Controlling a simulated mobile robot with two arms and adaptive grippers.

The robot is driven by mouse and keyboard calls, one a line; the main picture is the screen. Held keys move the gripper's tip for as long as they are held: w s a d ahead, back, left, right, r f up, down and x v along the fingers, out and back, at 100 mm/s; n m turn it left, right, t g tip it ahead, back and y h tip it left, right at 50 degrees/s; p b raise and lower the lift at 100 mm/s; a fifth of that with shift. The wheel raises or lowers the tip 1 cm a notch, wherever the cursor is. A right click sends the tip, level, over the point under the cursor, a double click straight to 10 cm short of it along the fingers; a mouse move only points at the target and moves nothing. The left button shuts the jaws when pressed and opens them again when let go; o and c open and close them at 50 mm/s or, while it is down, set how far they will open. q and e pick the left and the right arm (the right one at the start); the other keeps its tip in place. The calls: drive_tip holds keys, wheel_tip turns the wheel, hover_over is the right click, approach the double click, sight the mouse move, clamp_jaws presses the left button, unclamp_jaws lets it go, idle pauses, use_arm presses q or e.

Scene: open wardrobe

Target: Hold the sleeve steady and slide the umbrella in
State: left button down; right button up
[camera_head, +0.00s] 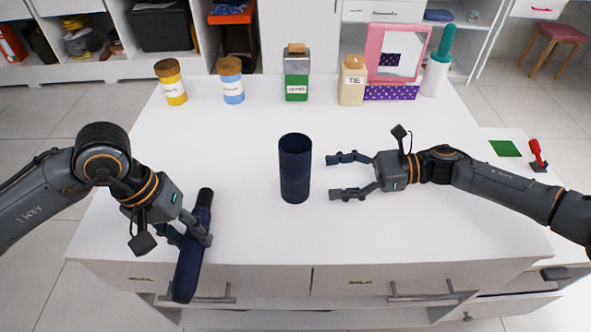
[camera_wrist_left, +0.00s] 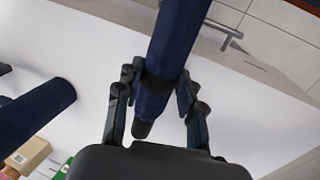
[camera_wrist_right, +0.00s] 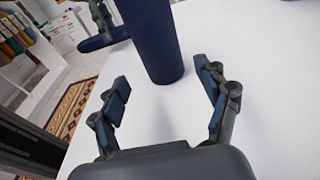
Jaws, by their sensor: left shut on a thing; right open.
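The sleeve (camera_head: 295,170) is a dark blue open-topped cylinder standing upright near the middle of the white table. The umbrella (camera_head: 188,268) is dark blue with a black handle, at the table's front left. My left gripper (camera_head: 193,236) is shut on the umbrella near its handle end; the left wrist view shows the umbrella (camera_wrist_left: 176,45) between both fingers. My right gripper (camera_head: 340,175) is open and empty just right of the sleeve, its fingers facing it without touching. The right wrist view shows the sleeve (camera_wrist_right: 152,40) beyond the open fingertips.
Along the back stand a yellow jar (camera_head: 172,88), a blue jar (camera_head: 231,88), a green bottle (camera_head: 297,88), a TIE bottle (camera_head: 352,90), a pink-framed mirror (camera_head: 396,52) and a white bottle with green top (camera_head: 436,75). The table between sleeve and jars is clear.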

sight(299, 180)
use_arm(q)
drive_tip(key=shift+r+p, duration=0.4)
drive_tip(key=shift+r, duration=0.1)
use_arm(e)
drive_tip(key=a, duration=0.4)
drive_tip(key=shift+a+f, duration=0.1)
drive_tip(key=shift+f, duration=0.1)
use_arm(q)
drive_tip(key=shift+f+b, duration=0.6)
drive_tip(key=shift+b, duration=0.05)
use_arm(e)
drive_tip(key=a, duration=0.2)
drive_tip(key=shift+a+f, duration=0.4)
use_arm(q)
drive_tip(key=shift+f, duration=0.1)
use_arm(e)
drive_tip(key=shift+a, duration=0.55)
drive_tip(key=c, duration=0.9)
